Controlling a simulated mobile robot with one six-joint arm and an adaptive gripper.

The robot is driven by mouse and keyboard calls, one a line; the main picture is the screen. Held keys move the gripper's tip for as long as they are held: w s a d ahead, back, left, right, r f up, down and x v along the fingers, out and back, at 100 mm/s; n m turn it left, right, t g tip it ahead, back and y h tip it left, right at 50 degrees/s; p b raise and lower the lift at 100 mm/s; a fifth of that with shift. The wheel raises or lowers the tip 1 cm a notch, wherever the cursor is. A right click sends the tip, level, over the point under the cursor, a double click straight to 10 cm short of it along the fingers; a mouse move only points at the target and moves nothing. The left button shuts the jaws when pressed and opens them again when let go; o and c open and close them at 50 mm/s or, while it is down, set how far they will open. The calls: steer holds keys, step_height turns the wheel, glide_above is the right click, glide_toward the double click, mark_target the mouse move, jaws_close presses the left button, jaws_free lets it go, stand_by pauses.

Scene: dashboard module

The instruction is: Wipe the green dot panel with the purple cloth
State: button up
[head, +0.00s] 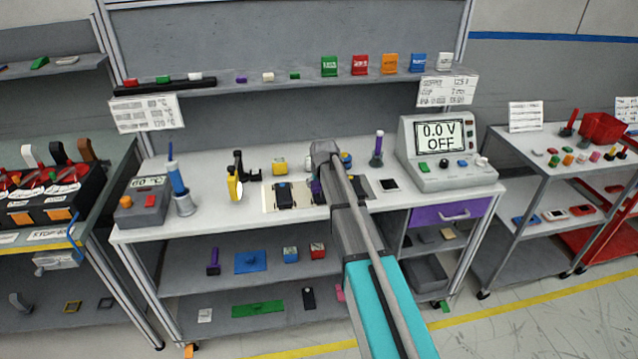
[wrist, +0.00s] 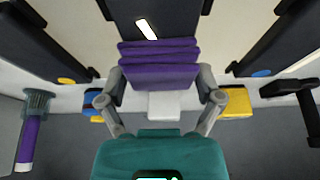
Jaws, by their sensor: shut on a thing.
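In the wrist view, my gripper (wrist: 160,84) is shut on the folded purple cloth (wrist: 158,63), with one finger at each side of it. The cloth lies across the near end of a dark middle panel (wrist: 180,15) that has a white bar on it. I cannot tell whether the cloth touches the panel. A dark panel with a yellow dot (wrist: 66,81) is on the left, and one with a blue dot (wrist: 262,73) is on the right. No green dot shows; the cloth covers that end of the middle panel. In the head view, my arm hides most of the gripper and middle panel.
A yellow tool (head: 234,187) stands left, a purple-handled brush (head: 377,149) and a voltage display (head: 440,135) right. Blocks stand behind, including a yellow one (wrist: 235,104). A loaded shelf runs above.

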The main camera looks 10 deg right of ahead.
steer(key=shift+s+r, duration=0.1)
steer(key=shift+s, duration=1.55)
steer(key=shift+r, duration=0.1)
step_height(320, 180, up, 6)
steer(key=p, duration=0.6)
step_height(320, 180, up, 3)
steer(key=p, duration=0.3)
